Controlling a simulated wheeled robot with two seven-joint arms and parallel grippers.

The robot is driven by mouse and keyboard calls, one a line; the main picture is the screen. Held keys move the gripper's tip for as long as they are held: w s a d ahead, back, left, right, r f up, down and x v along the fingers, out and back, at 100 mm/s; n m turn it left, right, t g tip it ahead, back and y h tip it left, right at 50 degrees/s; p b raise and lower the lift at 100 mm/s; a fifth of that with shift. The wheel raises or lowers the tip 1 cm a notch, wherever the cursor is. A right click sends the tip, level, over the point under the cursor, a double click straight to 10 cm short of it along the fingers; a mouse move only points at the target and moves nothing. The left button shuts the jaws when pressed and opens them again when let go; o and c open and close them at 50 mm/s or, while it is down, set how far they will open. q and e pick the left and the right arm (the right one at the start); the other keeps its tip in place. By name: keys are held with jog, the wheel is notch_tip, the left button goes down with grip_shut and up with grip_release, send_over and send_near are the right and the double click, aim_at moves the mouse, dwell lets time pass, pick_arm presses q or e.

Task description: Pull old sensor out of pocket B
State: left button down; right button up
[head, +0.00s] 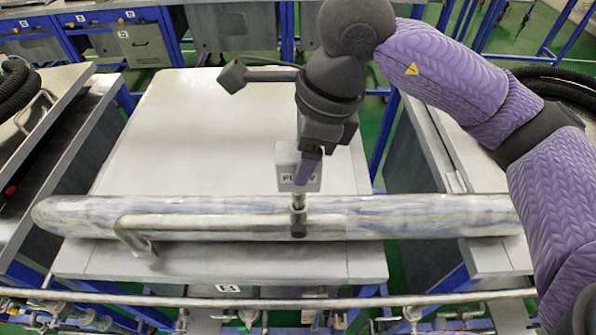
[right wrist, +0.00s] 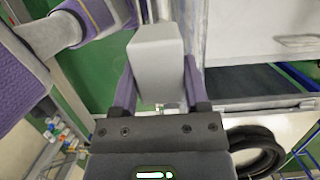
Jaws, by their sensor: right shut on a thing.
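The sensor (head: 286,155) is a light grey box with dark lettering, partly hidden by a purple finger in the head view. A metal stem runs down from it to a dark collar (head: 298,229) in front of the thick pipe. I cannot tell whether the stem is seated in a pocket there or clear of it. My right gripper (head: 304,174) is shut on the box. In the right wrist view the grey box (right wrist: 156,62) sits between the two purple fingers. My left gripper is not in view.
A thick horizontal pipe (head: 400,215) crosses above the wide pale lid (head: 170,140), with a thin bent handle bar (head: 200,223) in front. A thin rail (head: 130,299) runs along the front. Neighbouring units stand left and right, with dark hoses (head: 14,85) at the left.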

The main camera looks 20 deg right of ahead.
grip_shut()
jog(key=shift+a+p+v, duration=0.2)
jog(key=shift+p+v, duration=0.4)
jog(key=shift+v, duration=0.25)
jog(key=shift+a+p+v, duration=0.2)
jog(key=shift+p+v, duration=0.35)
jog(key=shift+v, duration=0.3)
jog(key=shift+a+p+v, duration=0.15)
jog(key=shift+p+v, duration=0.45)
jog(key=shift+v, duration=0.25)
jog(key=shift+w+r, duration=0.15)
jog(key=shift+w, duration=0.1)
jog(key=p+v, duration=0.1)
jog(key=v, duration=0.1)
jog(key=a+p+v, duration=0.1)
jog(key=p+v, duration=0.1)
jog(key=v, duration=0.1)
jog(key=shift+w+a+r, duration=0.1)
jog(key=shift+w+r, duration=0.05)
